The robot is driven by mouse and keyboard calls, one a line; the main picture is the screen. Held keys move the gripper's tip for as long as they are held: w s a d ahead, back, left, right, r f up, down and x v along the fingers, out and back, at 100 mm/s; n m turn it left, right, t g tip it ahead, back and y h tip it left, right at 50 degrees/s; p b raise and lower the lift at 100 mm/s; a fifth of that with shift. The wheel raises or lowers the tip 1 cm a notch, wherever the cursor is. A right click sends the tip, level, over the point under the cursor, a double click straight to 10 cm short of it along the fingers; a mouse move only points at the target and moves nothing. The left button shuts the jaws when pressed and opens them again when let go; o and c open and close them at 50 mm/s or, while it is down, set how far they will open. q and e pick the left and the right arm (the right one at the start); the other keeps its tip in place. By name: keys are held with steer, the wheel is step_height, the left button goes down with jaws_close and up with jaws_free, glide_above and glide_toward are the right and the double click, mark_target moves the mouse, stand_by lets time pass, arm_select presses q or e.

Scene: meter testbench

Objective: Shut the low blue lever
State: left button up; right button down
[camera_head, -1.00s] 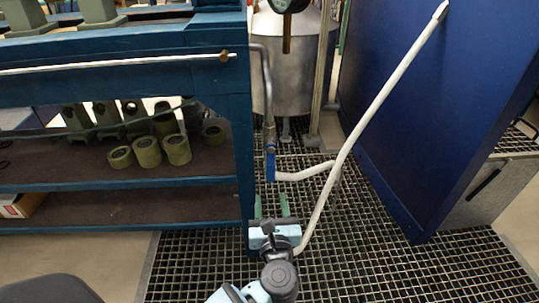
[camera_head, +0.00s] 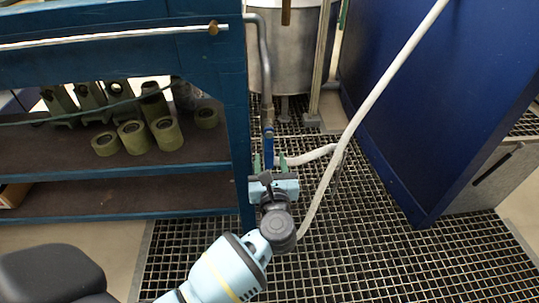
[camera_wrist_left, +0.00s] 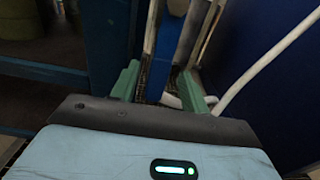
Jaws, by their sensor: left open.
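The low blue lever (camera_head: 268,147) hangs at the lower end of a grey pipe beside the blue bench's corner post. My left gripper (camera_head: 269,163) is open, with its two green fingertips spread at the lever's lower end. In the left wrist view the blue lever (camera_wrist_left: 169,75) shows between and beyond the green fingers of the same gripper (camera_wrist_left: 160,86). Whether the fingers touch the lever cannot be told. My right gripper is not in view.
The blue bench (camera_head: 242,110) with green cylindrical parts (camera_head: 135,136) on its shelf stands close on the left. A white hose (camera_head: 352,125) runs past on the right. A large blue panel (camera_head: 430,110) stands farther right. Grating (camera_head: 340,270) covers the floor.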

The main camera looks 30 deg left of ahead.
mark_target(269, 156)
arm_select(q)
steer(key=shift+b+x, duration=0.3)
steer(key=shift+x, duration=1.25)
jaws_close()
